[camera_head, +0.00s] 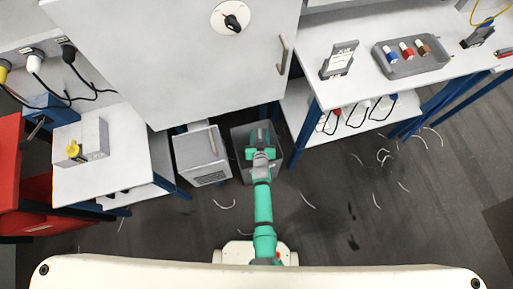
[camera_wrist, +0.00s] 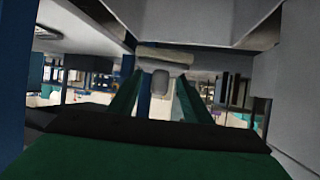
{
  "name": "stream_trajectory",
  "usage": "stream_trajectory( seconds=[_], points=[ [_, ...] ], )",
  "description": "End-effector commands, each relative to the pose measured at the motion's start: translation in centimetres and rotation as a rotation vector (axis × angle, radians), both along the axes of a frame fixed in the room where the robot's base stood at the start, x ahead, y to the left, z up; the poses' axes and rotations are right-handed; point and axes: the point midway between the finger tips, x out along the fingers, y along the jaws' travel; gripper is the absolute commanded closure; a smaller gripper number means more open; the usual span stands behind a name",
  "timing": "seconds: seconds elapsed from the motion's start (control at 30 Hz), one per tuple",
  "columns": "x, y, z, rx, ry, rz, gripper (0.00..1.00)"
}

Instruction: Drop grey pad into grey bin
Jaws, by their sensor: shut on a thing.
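The grey bin (camera_head: 238,137) is a dark open box on the floor, between a light grey cabinet and the legs of the right bench. My gripper (camera_head: 262,140) is over the bin in the head view and hides part of it; the height between them is hard to judge. In the wrist view the two green fingers of my gripper (camera_wrist: 158,88) close in on a small grey block, which looks like the grey pad (camera_wrist: 160,82). The pad is held between the fingertips. It cannot be made out in the head view.
A light grey cabinet (camera_head: 202,155) stands left of the bin. The right bench (camera_head: 345,85) carries a grey tray (camera_head: 410,57) with coloured spools. A large white panel (camera_head: 180,60) overhangs behind. Loose strands lie on the open dark floor to the right.

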Motion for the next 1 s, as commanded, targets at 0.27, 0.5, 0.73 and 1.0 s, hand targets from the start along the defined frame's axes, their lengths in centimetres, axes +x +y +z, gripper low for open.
stream_trajectory(
  seconds=[0.27,0.5,0.73,1.0],
  points=[
    [0.0,0.0,-2.2,0.000,-0.001,0.000,0.86],
    [0.0,-0.1,-2.6,0.000,0.000,-0.001,0.86],
    [0.0,-0.1,-2.5,0.000,0.000,-0.001,0.33],
    [0.0,-0.1,-2.6,0.000,0.001,-0.001,0.33]
  ],
)
